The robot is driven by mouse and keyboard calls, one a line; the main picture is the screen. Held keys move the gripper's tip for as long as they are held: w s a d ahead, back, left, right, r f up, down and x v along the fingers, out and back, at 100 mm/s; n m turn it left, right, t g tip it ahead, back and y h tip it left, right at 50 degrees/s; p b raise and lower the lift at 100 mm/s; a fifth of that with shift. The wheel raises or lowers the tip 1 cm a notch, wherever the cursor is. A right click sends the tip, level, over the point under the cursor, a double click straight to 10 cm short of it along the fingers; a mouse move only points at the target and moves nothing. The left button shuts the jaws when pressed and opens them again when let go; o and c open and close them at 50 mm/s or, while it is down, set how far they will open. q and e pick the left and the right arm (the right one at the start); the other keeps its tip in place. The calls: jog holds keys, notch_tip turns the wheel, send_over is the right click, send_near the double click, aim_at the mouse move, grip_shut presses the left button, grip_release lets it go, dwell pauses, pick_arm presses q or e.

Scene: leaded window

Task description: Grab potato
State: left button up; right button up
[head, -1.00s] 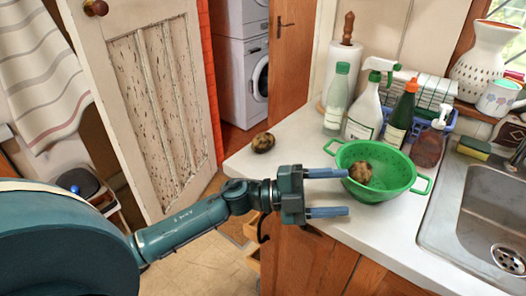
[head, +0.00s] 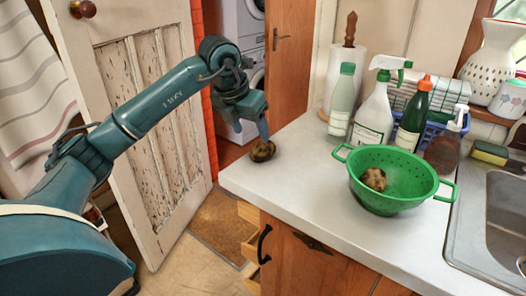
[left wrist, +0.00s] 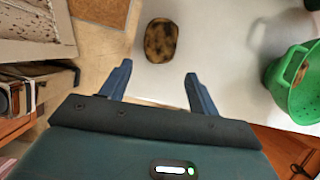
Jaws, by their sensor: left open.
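A brown mottled potato (head: 262,151) lies on the white counter near its left corner. It also shows in the left wrist view (left wrist: 160,41), just beyond the gap between my fingertips. My left gripper (head: 264,130) points down close over this potato; in the wrist view its two fingers (left wrist: 158,74) are apart with nothing between them. In the head view the fingers partly overlap the potato's upper edge. A second potato (head: 374,180) sits in the green colander (head: 412,196), which stands on the counter to the right. My right gripper is not in view.
Behind the colander stand spray and soap bottles (head: 374,115), a pale green bottle (head: 342,100) and a paper towel roll (head: 345,65). A sink (head: 497,235) is at the right. The counter (head: 300,180) between potato and colander is clear. Drawers (head: 250,245) below stand open.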

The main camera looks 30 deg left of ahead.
aim_at(259, 146)
pick_arm(q)
jog(key=x, duration=0.9)
jog(key=shift+w+a+r, duration=0.1)
jog(key=shift+w, duration=0.25)
jog(key=shift+r, duration=0.1)
jog(key=c, duration=0.8)
